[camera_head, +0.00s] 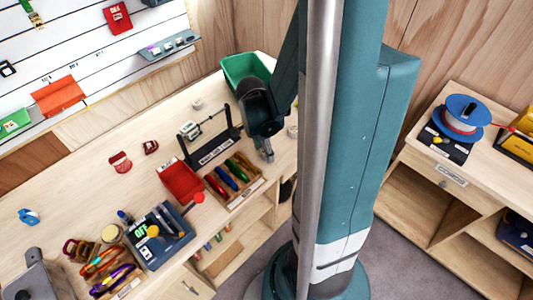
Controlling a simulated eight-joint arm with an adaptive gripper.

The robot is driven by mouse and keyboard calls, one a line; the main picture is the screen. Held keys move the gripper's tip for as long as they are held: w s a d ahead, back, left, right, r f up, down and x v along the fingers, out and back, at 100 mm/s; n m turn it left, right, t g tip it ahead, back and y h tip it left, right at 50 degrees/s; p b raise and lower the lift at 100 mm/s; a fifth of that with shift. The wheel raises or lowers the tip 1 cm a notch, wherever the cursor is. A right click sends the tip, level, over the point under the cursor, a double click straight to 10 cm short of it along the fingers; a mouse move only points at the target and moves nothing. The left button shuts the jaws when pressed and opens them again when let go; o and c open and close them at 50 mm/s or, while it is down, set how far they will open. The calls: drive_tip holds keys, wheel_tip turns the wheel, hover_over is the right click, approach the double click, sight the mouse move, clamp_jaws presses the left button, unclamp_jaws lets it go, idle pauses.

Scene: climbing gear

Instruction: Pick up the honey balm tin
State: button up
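I cannot read a label that marks the honey balm tin. A small round cream-yellow tin-like thing (110,233) sits at the front left of the workbench, by the tray of coloured gear. A small pale round thing (292,131) is just right of my gripper, and another (197,103) lies farther back on the bench. Which of these is the honey balm tin is unclear. My gripper (267,155) hangs fingers down over the right part of the bench, beside the black rack. Its fingers overlap in this view, so its opening is hidden. I see nothing held.
A green bin (244,68) stands behind my gripper. A black rack (211,148), a red bin (181,180) and a wooden tray of coloured tools (235,182) stand to its left. The bench's left middle is mostly clear.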

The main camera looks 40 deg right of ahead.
drive_tip(key=c, duration=0.6)
drive_tip(key=shift+r, duration=0.15)
wheel_tip(320, 180, up, 10)
drive_tip(key=p, duration=0.1)
idle(0.7)
idle(0.5)
